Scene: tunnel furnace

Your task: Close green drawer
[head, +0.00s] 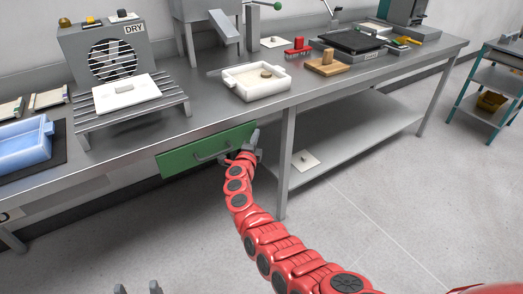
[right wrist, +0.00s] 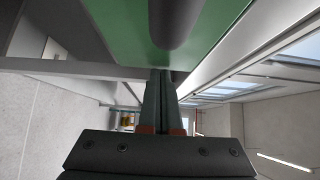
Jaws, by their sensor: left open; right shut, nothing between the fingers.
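The green drawer (head: 185,161) sits under the front edge of the steel workbench. Its front shows a grey bar handle (head: 212,152), and I cannot tell whether a small gap is left behind the front. My right gripper (head: 256,138) is at the right end of the drawer front, shut and empty. In the right wrist view, the green front (right wrist: 122,22) and dark handle (right wrist: 175,22) fill the top, and the shut fingers (right wrist: 160,75) reach to the front's edge. I cannot tell if they touch it. My left gripper (head: 138,288) is open and empty at the bottom edge, far from the drawer.
The workbench (head: 205,98) carries a white tray (head: 257,82), a rack with a white slab (head: 127,93), a blue tray (head: 25,145) and a wooden block (head: 327,64). A bench leg (head: 286,160) stands right of the drawer. The floor in front is clear.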

